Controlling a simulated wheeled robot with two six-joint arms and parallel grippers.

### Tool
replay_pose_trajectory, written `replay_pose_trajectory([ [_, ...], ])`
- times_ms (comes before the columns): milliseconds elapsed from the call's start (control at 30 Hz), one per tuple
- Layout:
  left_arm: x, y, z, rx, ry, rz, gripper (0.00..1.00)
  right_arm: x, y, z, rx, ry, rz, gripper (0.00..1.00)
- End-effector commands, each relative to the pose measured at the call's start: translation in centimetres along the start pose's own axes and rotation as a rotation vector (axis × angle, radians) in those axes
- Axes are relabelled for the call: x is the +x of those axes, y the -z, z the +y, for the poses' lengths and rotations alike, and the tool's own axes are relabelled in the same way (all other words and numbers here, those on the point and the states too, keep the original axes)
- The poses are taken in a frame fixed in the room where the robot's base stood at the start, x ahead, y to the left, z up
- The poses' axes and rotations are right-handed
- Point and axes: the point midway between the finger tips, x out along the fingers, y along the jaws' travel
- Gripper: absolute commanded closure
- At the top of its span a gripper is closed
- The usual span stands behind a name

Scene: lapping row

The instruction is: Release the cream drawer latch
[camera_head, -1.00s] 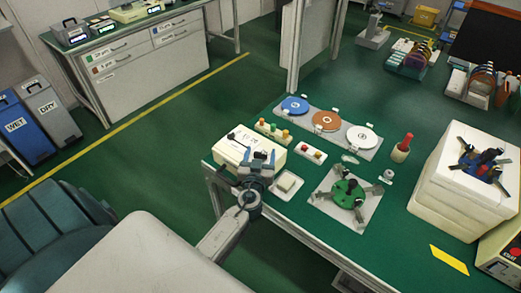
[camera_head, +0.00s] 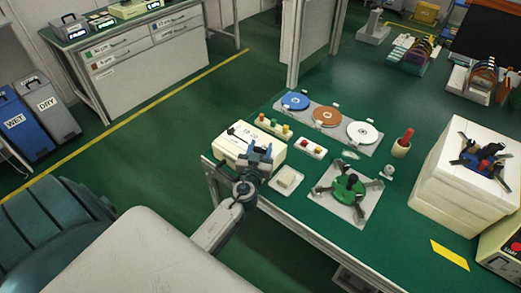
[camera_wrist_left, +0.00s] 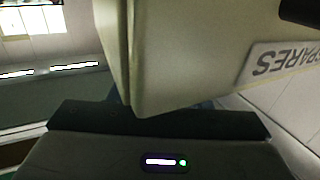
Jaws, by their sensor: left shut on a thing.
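The cream drawer unit (camera_head: 232,146) sits at the near left corner of the green bench. My left gripper (camera_head: 262,155) is at its near right side in the head view, with the fingers against it. My left gripper is shut on a part at the cream unit's front, which I take to be the latch. The latch itself and the fingertips are hidden in the wrist view. My right gripper is not in view.
A green plate fixture (camera_head: 348,188) and a button box (camera_head: 311,148) stand farther right. Blue, brown and white discs lie behind. A stack of white blocks (camera_head: 455,205) stands at right.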

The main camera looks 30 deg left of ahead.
Motion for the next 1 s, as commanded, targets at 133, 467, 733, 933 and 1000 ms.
replay_pose_trajectory([
  [133,0.0,-0.3,-0.1,0.004,-0.096,0.002,0.79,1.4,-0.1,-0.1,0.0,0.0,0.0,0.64],
  [467,0.0,0.0,0.0,0.004,-0.316,0.0,0.79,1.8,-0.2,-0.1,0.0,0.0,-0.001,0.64],
  [733,-0.1,0.1,0.0,0.003,-0.423,0.001,0.79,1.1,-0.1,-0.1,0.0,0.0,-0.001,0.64],
  [933,-0.1,0.0,0.0,0.001,-0.448,0.003,0.79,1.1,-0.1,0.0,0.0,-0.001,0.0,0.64],
  [1000,-0.1,0.0,0.0,0.001,-0.45,0.003,0.79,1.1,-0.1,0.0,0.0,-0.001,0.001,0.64],
])
